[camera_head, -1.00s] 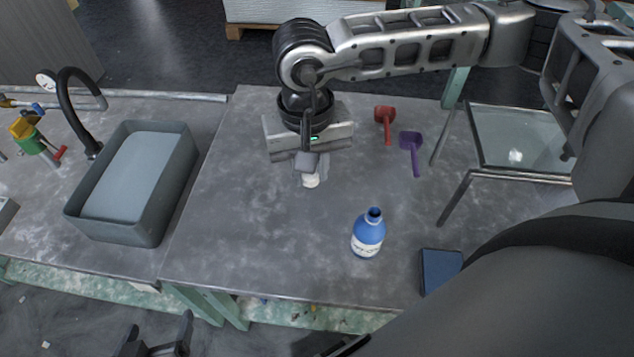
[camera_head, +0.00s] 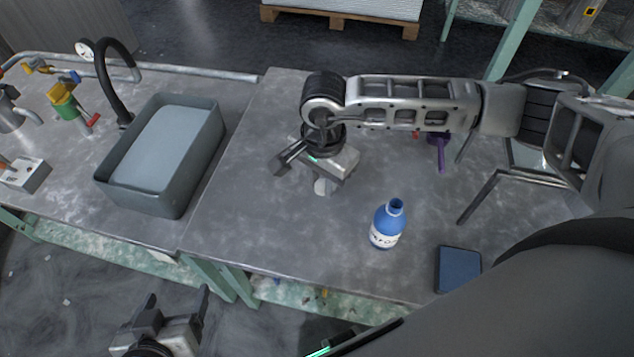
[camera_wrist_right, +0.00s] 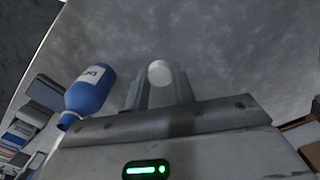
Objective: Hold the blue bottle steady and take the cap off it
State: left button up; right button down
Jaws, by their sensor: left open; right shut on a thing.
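The blue bottle (camera_head: 387,225), with a white label, stands upright on the grey table. Its neck is open, with no cap on it. My right gripper (camera_head: 322,181) is shut on the white cap (camera_head: 323,187), left of and apart from the bottle, over the table. In the right wrist view the cap (camera_wrist_right: 159,73) sits between the fingers, and the bottle (camera_wrist_right: 91,93) is to their left. My left gripper (camera_head: 175,312) is open and empty at the bottom left, in front of the table edge, away from the bottle.
A grey basin (camera_head: 160,155) and black tap (camera_head: 112,80) are at the left. A dark blue box (camera_head: 458,269) lies right of the bottle. A purple scoop (camera_head: 440,155) lies partly behind my right arm. The table between basin and bottle is clear.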

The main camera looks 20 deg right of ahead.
send_over(316, 195)
notch_tip(316, 195, down, 6)
jog(key=shift+s+a+r, duration=0.1)
jog(key=shift+s+r, duration=0.05)
jog(key=shift+r, duration=0.1)
jog(key=shift+f, duration=1.6)
jog(key=shift+f, duration=0.1)
jog(key=c, duration=1.2)
grip_release()
jog(key=shift+o, duration=0.2)
